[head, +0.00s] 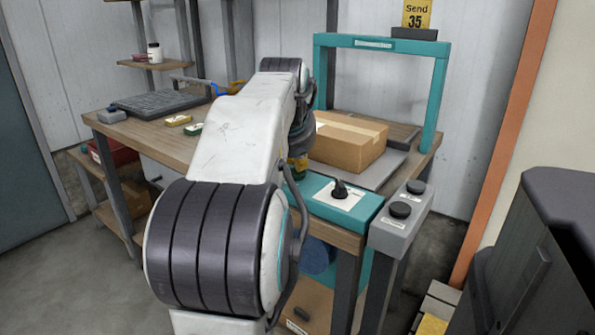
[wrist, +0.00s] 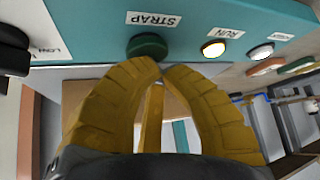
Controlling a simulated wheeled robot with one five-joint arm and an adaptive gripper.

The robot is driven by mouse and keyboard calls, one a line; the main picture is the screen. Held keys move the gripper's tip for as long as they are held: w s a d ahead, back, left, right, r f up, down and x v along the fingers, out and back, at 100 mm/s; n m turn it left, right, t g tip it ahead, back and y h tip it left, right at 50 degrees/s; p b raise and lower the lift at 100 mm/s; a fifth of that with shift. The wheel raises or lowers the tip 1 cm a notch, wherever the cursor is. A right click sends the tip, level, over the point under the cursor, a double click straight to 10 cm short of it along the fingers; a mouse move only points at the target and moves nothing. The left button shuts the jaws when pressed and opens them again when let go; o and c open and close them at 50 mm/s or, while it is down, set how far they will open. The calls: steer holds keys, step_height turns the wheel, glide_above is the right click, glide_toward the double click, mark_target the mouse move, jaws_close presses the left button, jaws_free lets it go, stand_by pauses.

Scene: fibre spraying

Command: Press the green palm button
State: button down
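The green palm button (wrist: 147,46) is a dark green, round cap under a STRAP label on the teal panel (wrist: 190,20) in the wrist view. My gripper (wrist: 161,67) has yellow ribbed fingers with the tips together, nothing between them. The fingertips are just below the button in the picture, overlapping its lower edge; I cannot tell whether they touch it. In the head view the teal panel (head: 372,203) is at the table's front edge, and my arm hides the green button. A bit of my yellow gripper shows beside the panel.
A RUN lamp (wrist: 213,48) and another lit lamp (wrist: 260,51) are right of the button. A black knob (head: 340,189) is on the panel. A grey box with two black buttons (head: 401,210) stands to the right. A cardboard box (head: 350,148) lies behind, under a teal arch (head: 440,90).

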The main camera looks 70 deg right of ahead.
mark_target(295, 168)
stand_by(0.7)
steer(key=shift+r+p, duration=0.75)
steer(key=shift+p, duration=0.15)
step_height(295, 168, up, 5)
steer(key=p, duration=0.5)
